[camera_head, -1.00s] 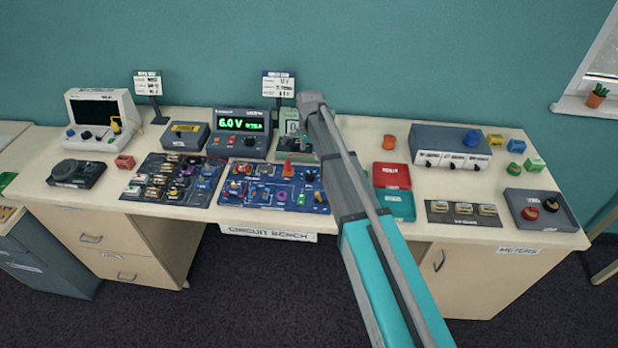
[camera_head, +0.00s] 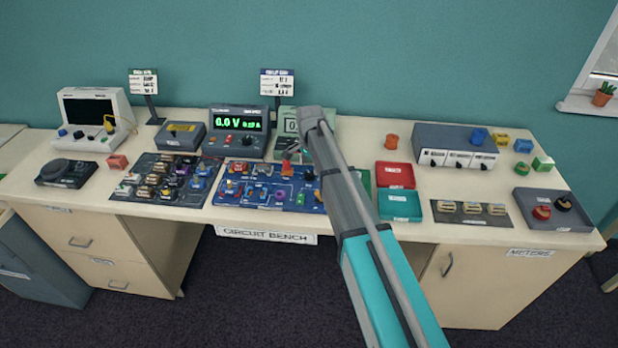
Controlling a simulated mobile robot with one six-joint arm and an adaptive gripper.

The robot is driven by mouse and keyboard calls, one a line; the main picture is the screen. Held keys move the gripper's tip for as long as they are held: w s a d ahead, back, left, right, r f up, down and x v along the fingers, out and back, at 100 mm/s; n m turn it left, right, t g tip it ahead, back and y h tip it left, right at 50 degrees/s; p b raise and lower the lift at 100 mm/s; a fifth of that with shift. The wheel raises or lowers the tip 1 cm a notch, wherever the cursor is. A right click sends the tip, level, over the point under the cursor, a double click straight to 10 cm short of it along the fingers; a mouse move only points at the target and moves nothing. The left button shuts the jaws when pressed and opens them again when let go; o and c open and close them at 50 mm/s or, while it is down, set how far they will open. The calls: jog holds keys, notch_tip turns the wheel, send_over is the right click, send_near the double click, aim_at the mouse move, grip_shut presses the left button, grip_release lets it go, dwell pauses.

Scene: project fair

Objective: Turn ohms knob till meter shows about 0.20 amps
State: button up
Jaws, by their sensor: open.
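The blue circuit board (camera_head: 258,199) lies at the front of the bench, with several coloured parts on it. A dark round knob (camera_head: 310,174) sits at its upper right, close to my arm; its label is too small to read, so I cannot tell if it is the ohms knob. A pale green meter (camera_head: 289,114) stands behind the board, partly hidden by my arm. My gripper (camera_head: 294,151) is open above the board's back edge, mostly hidden by my wrist.
A red cone (camera_head: 288,166) stands near my gripper. Left are a dark parts board (camera_head: 150,192) and an oscilloscope (camera_head: 93,118). The bench's right middle has free room.

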aim_at(310, 173)
jog(key=shift+f+b, duration=1.35)
jog(key=shift+f, duration=0.25)
grip_shut()
jog(key=shift+n, duration=0.9)
